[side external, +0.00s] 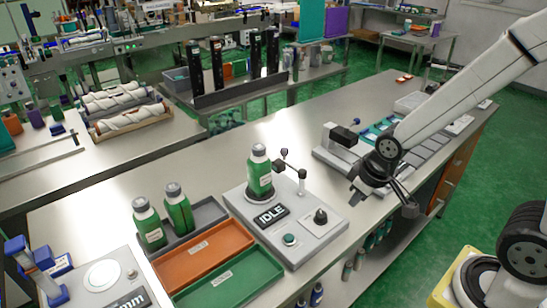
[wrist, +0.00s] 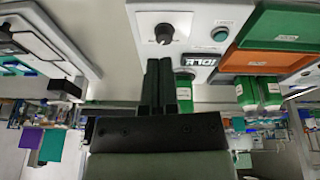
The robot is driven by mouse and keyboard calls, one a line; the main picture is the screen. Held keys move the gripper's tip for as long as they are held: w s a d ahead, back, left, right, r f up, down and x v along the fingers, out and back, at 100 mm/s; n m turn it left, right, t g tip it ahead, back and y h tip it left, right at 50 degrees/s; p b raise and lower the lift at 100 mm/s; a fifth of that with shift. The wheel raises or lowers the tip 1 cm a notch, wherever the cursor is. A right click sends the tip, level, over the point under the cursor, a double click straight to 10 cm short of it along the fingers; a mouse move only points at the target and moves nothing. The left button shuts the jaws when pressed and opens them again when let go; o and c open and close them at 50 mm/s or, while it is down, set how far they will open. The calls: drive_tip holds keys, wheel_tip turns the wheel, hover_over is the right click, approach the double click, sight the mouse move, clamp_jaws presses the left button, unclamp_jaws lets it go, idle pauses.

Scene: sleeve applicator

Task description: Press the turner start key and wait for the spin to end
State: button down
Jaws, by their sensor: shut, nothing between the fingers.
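The turner (side external: 300,222) is a light grey box on the bench with a display (side external: 271,215) reading IDLE. A green round key (side external: 289,239) sits on its front panel beside a black knob (side external: 321,216); the key also shows in the wrist view (wrist: 220,34). A green bottle with a grey cap (side external: 259,172) stands upright on the turner. My gripper (side external: 410,208) is to the right of the turner, above the bench's front edge and apart from the key. In the wrist view its dark fingers (wrist: 158,88) are together with nothing between them.
Left of the turner are a green tray (side external: 228,280), an orange tray (side external: 203,252) and a grey tray (side external: 205,212) holding two green bottles (side external: 178,210). A small post with an arm (side external: 300,178) rises from the turner's back. Another grey device (side external: 343,145) stands behind my gripper.

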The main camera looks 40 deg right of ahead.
drive_tip(key=w+a+n+t, duration=0.2)
drive_tip(key=w+n+t, duration=0.1)
drive_tip(key=w+n, duration=0.4)
drive_tip(key=n+y, duration=0.6)
drive_tip(key=n, duration=0.3)
hover_over(293, 236)
drive_tip(key=shift+f, duration=0.15)
drive_tip(key=shift+f, duration=0.1)
drive_tip(key=shift+f, duration=4.25)
